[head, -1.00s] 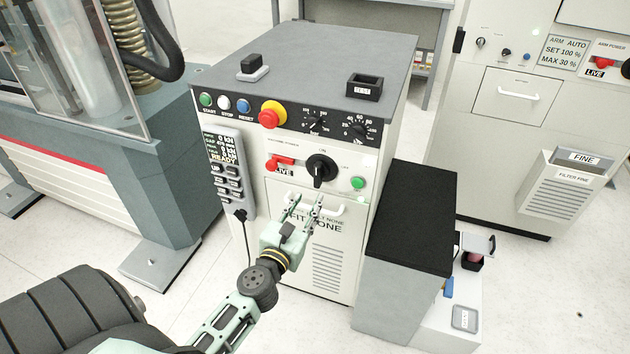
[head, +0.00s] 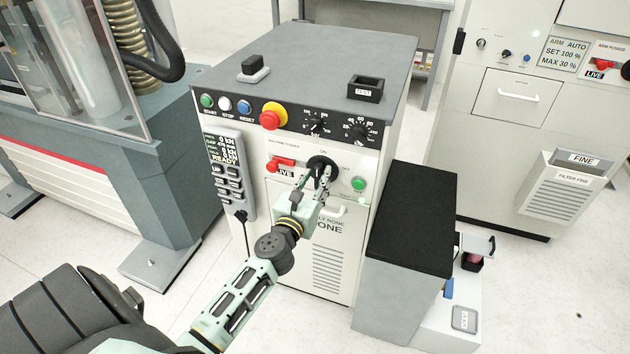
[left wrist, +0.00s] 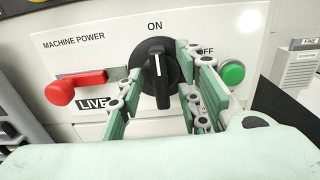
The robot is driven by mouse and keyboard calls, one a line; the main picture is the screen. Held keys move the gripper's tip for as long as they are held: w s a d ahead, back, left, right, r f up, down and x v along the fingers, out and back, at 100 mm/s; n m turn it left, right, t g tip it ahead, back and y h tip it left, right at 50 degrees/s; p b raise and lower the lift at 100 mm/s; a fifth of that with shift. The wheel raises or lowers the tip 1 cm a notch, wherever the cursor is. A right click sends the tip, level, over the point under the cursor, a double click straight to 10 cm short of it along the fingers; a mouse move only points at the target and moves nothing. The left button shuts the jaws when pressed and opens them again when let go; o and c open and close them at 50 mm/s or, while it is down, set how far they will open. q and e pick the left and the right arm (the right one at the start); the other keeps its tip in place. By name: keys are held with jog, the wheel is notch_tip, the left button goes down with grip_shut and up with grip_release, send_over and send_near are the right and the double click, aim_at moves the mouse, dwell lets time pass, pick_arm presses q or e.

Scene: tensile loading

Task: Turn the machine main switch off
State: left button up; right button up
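The main switch (left wrist: 156,68) is a black rotary knob on the cabinet's MACHINE POWER panel. In the left wrist view its white mark points up toward ON; OFF is printed to the right. In the head view the knob (head: 321,164) is partly covered by my gripper. My left gripper (head: 313,178) is at the knob. In the left wrist view its fingers (left wrist: 158,85) are open, one on each side of the knob; contact cannot be made out. My right gripper is in neither view.
A red handle (left wrist: 72,88) above a LIVE label sits left of the knob, and a green button (left wrist: 232,72) sits close on its right. A red-and-yellow emergency stop (head: 272,115) is above. A cabinet handle (head: 330,211) is below. A black-topped box (head: 412,220) stands at the right.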

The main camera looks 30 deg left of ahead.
pick_arm(q)
grip_shut()
